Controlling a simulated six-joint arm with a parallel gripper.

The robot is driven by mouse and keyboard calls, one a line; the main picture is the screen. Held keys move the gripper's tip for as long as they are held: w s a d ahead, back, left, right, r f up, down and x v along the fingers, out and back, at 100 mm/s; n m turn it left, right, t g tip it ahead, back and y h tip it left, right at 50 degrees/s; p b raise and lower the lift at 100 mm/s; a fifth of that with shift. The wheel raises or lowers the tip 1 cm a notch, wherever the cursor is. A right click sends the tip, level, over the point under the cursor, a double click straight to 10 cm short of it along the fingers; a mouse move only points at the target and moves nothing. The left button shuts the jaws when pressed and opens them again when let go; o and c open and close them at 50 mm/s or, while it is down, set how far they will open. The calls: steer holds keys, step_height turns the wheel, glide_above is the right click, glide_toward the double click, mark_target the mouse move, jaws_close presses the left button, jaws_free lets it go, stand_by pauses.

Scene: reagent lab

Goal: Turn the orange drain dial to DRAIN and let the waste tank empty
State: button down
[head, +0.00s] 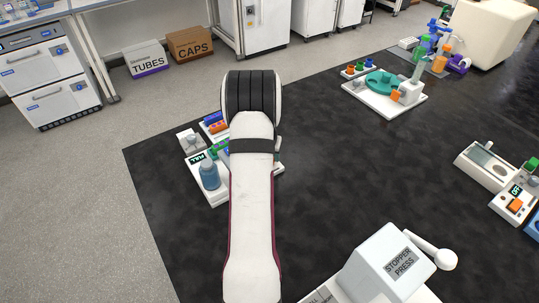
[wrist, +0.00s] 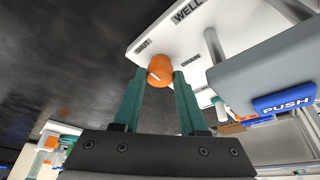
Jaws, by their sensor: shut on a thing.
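The orange drain dial (wrist: 160,68) is on a white panel (wrist: 165,35) in the wrist view. My gripper (wrist: 160,76) has its two teal fingers on either side of the dial, shut on it. A white mark shows on the dial's face. A label that looks like SHUT lies up and left of the dial, and one that looks like DRAIN lies to its right. I cannot tell which label the mark lines up with. In the head view my arm covers the dial and my gripper. I cannot make out the waste tank or its level.
In the wrist view, a grey block with a blue PUSH button (wrist: 284,103) stands to the right. A stopper press (head: 392,262) is at front right.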

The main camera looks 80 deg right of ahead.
steer(key=m, duration=0.2)
steer(key=m+g, duration=0.1)
steer(key=m, duration=0.1)
steer(key=shift+w+g, duration=0.2)
steer(key=shift+g, duration=0.1)
steer(key=m, duration=0.2)
steer(key=m+g+y, duration=0.1)
steer(key=m, duration=0.1)
steer(key=shift+w+d+m+g, duration=0.1)
steer(key=shift+d+m+g, duration=0.05)
steer(key=shift+m+g, duration=0.15)
steer(key=m+y, duration=0.1)
steer(key=m, duration=0.1)
steer(key=m+y, duration=0.1)
steer(key=m, duration=0.1)
steer(key=shift+w+d+g, duration=0.1)
steer(key=shift+g, duration=0.2)
steer(key=shift+d+m+y, duration=0.15)
steer(key=shift+m+y, duration=0.65)
steer(key=shift+m, duration=1.5)
steer(key=shift+c, duration=2.2)
jaws_free()
